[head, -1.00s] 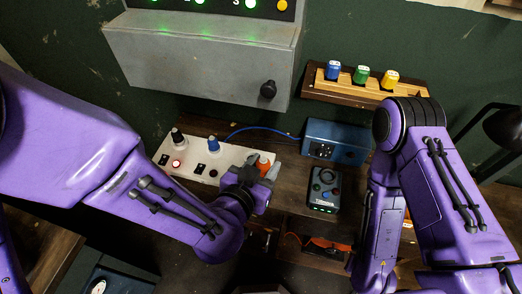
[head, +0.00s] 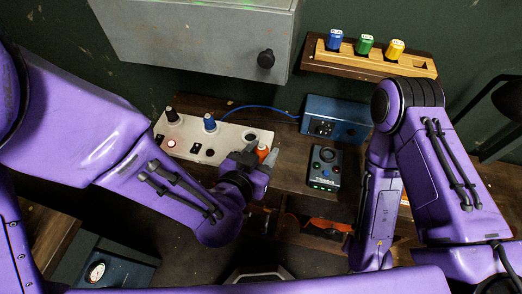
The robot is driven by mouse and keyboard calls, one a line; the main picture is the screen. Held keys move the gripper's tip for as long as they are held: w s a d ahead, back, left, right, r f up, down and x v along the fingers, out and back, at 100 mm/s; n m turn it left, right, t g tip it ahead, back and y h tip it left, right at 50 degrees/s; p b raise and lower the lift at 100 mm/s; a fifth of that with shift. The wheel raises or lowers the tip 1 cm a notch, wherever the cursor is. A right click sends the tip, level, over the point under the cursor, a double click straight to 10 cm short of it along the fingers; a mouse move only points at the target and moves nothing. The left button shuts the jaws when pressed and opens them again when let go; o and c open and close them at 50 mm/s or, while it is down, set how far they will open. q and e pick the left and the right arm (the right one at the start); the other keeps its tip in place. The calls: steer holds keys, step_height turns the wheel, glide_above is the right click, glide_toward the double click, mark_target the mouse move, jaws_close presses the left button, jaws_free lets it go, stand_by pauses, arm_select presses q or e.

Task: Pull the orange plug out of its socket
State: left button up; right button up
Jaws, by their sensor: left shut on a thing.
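The orange plug (head: 263,150) is between the fingers of my left gripper (head: 258,155), which is shut on it near the right end of the white power strip (head: 228,143). A bare round socket (head: 251,136) shows on the strip just behind and left of the plug. The plug appears clear of that socket; the fingers partly hide it. A black plug (head: 172,116) and a blue plug (head: 209,122) stand upright in the strip to the left. My right arm is at the right, with its gripper out of view.
A blue box (head: 336,120) with a blue cable and a dark control box (head: 325,168) stand right of the strip. A grey cabinet (head: 190,35) hangs above. A wall shelf (head: 370,60) holds blue, green and yellow pieces. Orange cable shows under the bench.

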arm_select(q)
steer(key=shift+f+b, duration=1.9)
steer(key=shift+f, duration=0.4)
